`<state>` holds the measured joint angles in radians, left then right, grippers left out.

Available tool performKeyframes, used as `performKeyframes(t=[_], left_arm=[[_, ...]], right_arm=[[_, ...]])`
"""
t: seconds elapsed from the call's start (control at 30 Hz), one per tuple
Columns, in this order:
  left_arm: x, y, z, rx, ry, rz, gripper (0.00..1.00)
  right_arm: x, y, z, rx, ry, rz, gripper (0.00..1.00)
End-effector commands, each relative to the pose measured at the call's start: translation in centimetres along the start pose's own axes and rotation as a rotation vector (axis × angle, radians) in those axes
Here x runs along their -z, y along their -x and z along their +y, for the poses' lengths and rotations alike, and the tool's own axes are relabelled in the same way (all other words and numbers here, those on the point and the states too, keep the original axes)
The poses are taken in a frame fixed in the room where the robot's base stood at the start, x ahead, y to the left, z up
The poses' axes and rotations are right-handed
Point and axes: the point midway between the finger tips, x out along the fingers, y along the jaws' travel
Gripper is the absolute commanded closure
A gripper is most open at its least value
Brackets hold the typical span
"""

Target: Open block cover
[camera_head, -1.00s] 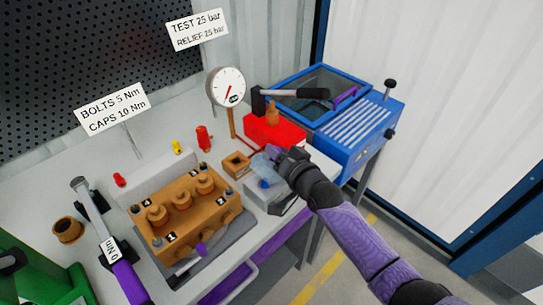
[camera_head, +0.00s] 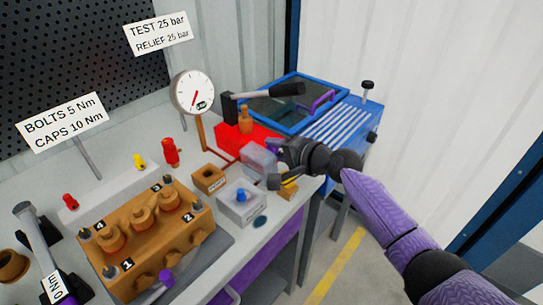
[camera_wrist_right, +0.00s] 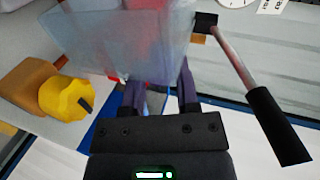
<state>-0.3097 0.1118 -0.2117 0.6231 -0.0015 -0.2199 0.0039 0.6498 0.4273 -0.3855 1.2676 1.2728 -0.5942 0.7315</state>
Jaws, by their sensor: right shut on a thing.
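The clear block cover (camera_head: 258,158) is a translucent box, seen above and behind the grey block (camera_head: 242,210) with a blue knob (camera_head: 241,196) on top. The block's top is bare, and I cannot tell whether the cover still touches its back edge. My right gripper (camera_head: 282,157) is shut on the cover's right side. In the right wrist view the cover (camera_wrist_right: 110,38) fills the upper left, beyond the fingers (camera_wrist_right: 163,88). My left gripper is not in view.
Behind the cover stand a red pump (camera_head: 238,140) with a black lever and a dial gauge (camera_head: 192,92). An orange pump block (camera_head: 150,235) is at left, a small brown open box (camera_head: 208,179) beside the grey block. A yellow knob (camera_wrist_right: 68,98) is near the gripper.

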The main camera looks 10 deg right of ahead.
Motion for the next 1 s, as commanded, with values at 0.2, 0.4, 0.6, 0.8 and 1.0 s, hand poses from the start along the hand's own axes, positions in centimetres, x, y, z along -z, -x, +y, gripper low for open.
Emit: performKeyframes(t=[0.2,0.4,0.6,0.8,1.0], left_arm=[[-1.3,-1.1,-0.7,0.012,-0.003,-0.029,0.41],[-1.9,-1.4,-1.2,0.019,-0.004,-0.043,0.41],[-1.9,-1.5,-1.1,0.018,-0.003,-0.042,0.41],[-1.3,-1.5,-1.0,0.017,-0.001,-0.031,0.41],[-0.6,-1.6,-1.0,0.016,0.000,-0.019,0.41]], right_arm=[[0.5,-0.3,0.9,-0.003,-0.084,-0.027,1.00],[0.7,-0.3,1.1,-0.004,-0.123,-0.040,1.00],[0.8,-0.3,1.0,-0.003,-0.132,-0.043,1.00],[0.8,-0.3,1.0,-0.003,-0.132,-0.042,1.00],[0.8,-0.3,1.0,-0.003,-0.131,-0.042,0.34]])
